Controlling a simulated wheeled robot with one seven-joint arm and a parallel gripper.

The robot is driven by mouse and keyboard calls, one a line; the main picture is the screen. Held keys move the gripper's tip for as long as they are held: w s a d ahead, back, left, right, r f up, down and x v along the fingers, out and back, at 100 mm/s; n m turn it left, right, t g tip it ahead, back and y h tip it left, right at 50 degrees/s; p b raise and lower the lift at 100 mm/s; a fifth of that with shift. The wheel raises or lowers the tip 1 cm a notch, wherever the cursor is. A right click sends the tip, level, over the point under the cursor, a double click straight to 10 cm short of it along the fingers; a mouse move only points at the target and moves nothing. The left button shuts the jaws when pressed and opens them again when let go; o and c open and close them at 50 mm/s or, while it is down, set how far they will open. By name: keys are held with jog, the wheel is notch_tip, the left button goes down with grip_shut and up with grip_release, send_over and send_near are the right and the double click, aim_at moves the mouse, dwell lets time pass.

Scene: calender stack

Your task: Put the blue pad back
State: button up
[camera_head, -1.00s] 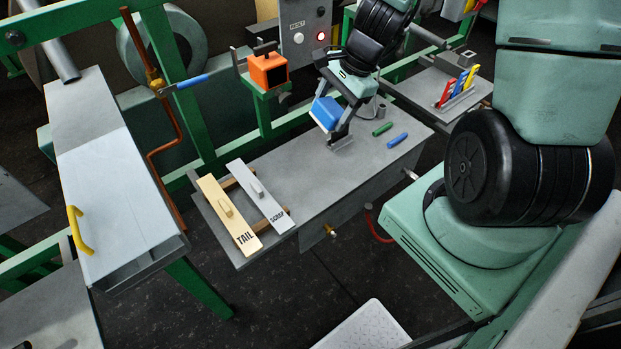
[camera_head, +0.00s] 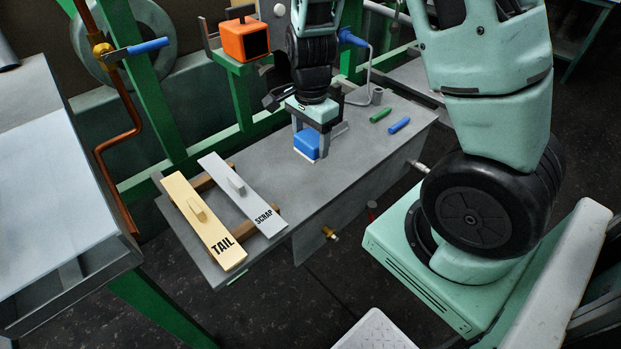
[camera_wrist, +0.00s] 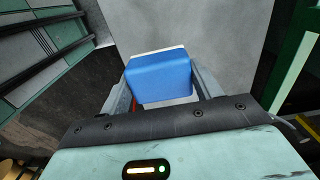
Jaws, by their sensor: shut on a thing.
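The blue pad (camera_head: 304,146) is between the fingers of my gripper (camera_head: 312,150), low over the grey table (camera_head: 345,165). In the wrist view the blue pad (camera_wrist: 160,76) is gripped on both sides by the fingers, with a pale layer along its far edge. My gripper (camera_wrist: 162,95) is shut on it. In the head view the pad looks about level. I cannot tell whether its underside touches the table.
A cream TAIL block (camera_head: 205,222) and a grey SCRAP block (camera_head: 240,195) lie on wooden strips at the table's left. Green (camera_head: 380,115) and blue (camera_head: 399,125) sticks lie to the right. A blue-headed item (camera_head: 351,37) with a bent rod stands behind. An orange box (camera_head: 245,40) is at back left.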

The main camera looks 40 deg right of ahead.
aim_at(310, 137)
notch_tip(310, 137, down, 8)
jog(key=shift+f+b, duration=0.25)
jog(key=shift+b, duration=0.1)
jog(key=shift+c, duration=0.4)
jog(key=o, duration=1)
jog(key=shift+c, duration=0.2)
jog(key=shift+r, duration=0.1)
notch_tip(310, 137, up, 12)
jog(key=shift+f+p, duration=0.2)
jog(key=shift+p, duration=0.5)
jog(key=s+a+r+n, duration=0.4)
jog(key=s+a+n, duration=0.5)
jog(key=a+n, duration=0.2)
jog(key=s+a+r+n, duration=0.5)
jog(key=s+a+n, duration=0.3)
jog(key=a+n, duration=0.3)
jog(key=n, duration=0.3)
jog(key=shift+s+a+y, duration=0.2)
jog(key=shift+s+y, duration=0.1)
jog(key=shift+s, duration=0.1)
